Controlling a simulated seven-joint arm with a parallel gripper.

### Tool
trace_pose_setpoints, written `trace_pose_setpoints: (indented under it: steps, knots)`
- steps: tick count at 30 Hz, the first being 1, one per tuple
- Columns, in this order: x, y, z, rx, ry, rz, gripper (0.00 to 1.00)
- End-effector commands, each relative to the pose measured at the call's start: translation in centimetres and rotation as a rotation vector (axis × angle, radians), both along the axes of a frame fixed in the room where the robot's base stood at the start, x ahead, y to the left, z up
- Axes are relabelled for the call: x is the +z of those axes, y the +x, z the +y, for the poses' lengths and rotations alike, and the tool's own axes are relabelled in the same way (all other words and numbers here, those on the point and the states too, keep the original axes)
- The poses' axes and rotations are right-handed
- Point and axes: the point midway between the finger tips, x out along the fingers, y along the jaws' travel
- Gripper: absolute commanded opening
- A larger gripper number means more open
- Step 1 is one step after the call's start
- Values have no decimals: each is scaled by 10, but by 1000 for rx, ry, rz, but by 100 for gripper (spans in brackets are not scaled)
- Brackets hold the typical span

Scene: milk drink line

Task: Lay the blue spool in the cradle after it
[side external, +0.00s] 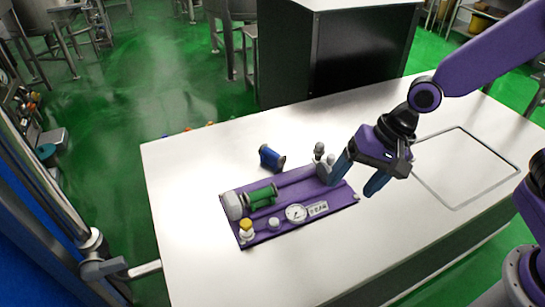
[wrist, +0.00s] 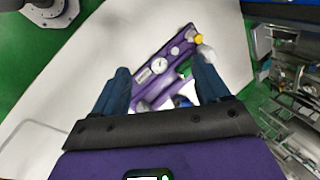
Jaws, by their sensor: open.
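The blue spool (side external: 271,157) lies on the white table just behind the purple panel, apart from it. In the wrist view a blue part (wrist: 182,101), probably this spool, shows between my fingers, partly hidden. The purple panel (side external: 345,198) carries a green spool (side external: 262,196), which lies in line with a white rounded end piece (side external: 233,205). The panel's stretch to the right of the green spool looks empty; the cradle itself is hard to make out. My gripper (side external: 356,184) is open and empty, above the panel's right end, to the right of the blue spool.
The panel also bears a round gauge (side external: 296,213), a yellow-topped knob (side external: 246,229) and grey upright fittings (side external: 325,166) close to my left finger. A rectangular outline (side external: 465,165) marks the table at right. The table's left part is clear.

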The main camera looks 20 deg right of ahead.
Motion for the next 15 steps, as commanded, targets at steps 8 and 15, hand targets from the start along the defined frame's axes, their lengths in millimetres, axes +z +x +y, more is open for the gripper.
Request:
trace_pose_setpoints:
  steps: [8, 15]
  knots:
    - [-41, 111, 40, -848, 252, 123, 75]
    - [-83, 199, 36, -1553, 538, 200, 75]
